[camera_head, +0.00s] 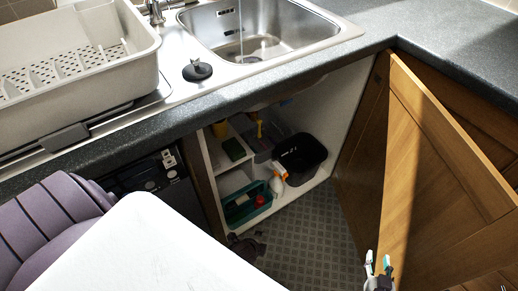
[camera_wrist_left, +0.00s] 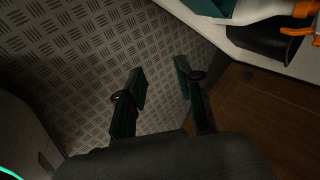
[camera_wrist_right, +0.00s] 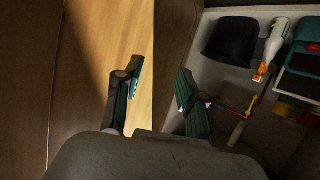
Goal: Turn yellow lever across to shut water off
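The yellow lever (camera_head: 259,129) is a small upright yellow piece inside the open cabinet under the sink. In the right wrist view a thin yellow-orange piece (camera_wrist_right: 250,106) shows beyond the right finger; I cannot tell for sure that it is the lever. My right gripper (camera_head: 378,264) is at the bottom of the head view, in front of the wooden door and well short of the lever. Its fingers are apart and empty in the right wrist view (camera_wrist_right: 158,76). My left gripper (camera_wrist_left: 161,72) is open and empty above the patterned floor.
The cabinet door (camera_head: 420,165) stands open at the right. Inside are a black bin (camera_head: 301,155), a white-orange spray bottle (camera_head: 278,172) and a teal caddy (camera_head: 246,204). A purple chair (camera_head: 50,220) and white surface (camera_head: 150,250) are at lower left. The patterned floor (camera_head: 315,225) before the cabinet is clear.

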